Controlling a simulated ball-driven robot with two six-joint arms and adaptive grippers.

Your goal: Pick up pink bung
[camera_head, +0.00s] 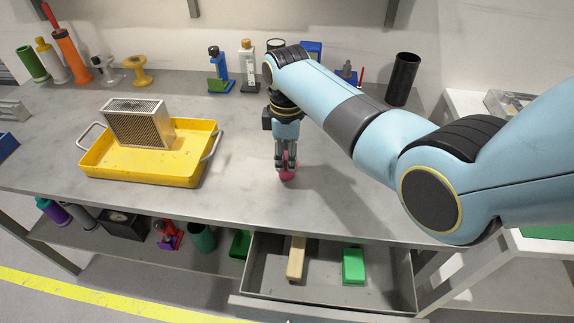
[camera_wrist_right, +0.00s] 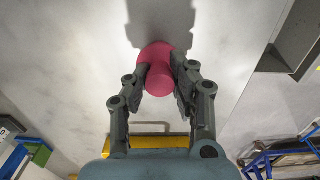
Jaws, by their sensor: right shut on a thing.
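The pink bung (camera_head: 288,175) is at the middle of the grey table, near its front edge. My right gripper (camera_head: 287,163) points down over it. In the right wrist view the pink bung (camera_wrist_right: 159,66) sits between the two fingers, and the right gripper (camera_wrist_right: 160,80) is shut on it. The fingers hide part of its sides. I cannot tell whether the bung touches the table. My left gripper is not in view.
A yellow tray (camera_head: 100,166) with a metal box grater-like block (camera_head: 137,124) stands to the left. A black cylinder (camera_head: 403,79) stands at the back right. Below the front edge, an open drawer (camera_head: 330,295) holds a green block (camera_head: 353,266). The table around the bung is clear.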

